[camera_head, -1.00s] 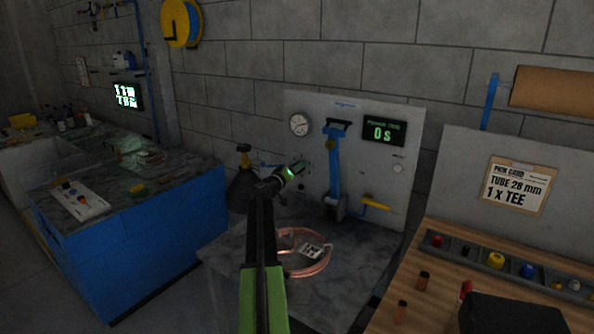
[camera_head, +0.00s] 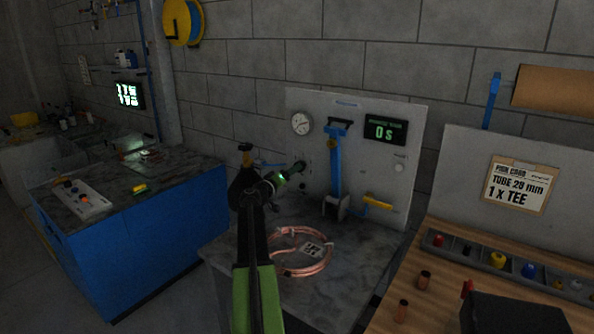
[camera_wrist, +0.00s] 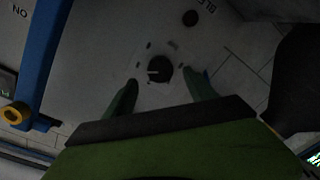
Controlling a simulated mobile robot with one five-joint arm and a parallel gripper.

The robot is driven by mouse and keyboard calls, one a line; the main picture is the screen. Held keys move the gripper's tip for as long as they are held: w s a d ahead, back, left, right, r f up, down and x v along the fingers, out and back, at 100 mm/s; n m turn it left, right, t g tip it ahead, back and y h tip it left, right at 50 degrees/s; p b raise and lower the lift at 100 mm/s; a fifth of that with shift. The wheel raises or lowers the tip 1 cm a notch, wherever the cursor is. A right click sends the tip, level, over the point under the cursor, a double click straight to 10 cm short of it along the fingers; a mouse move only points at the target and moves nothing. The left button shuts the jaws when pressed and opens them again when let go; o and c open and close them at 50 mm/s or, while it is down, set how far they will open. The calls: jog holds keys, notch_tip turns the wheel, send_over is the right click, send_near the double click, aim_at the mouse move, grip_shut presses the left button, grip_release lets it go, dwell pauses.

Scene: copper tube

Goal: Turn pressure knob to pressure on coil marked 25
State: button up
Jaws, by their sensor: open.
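The black round pressure knob (camera_wrist: 160,69) shows in the wrist view on the pale panel, with a light pointer mark and small marks around it. My gripper (camera_wrist: 162,88) is open, its two fingers on either side of and slightly below the knob in the picture; contact cannot be told. In the head view my gripper (camera_head: 297,168) is in front of the panel (camera_head: 410,165) and hides the knob. The copper coil (camera_head: 279,270) lies on the bench below, with a white tag (camera_head: 313,249) too small to read. The pressure gauge (camera_head: 301,124) is on the panel.
A blue lever fixture (camera_head: 336,170) stands right of my gripper, with a yellow handle (camera_head: 379,203) beyond it. A display (camera_head: 386,129) reads 0 s. A wooden bench (camera_head: 440,260) stands at right.

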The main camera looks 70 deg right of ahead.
jog(key=v, duration=1.1)
jog(key=shift+a, duration=0.2)
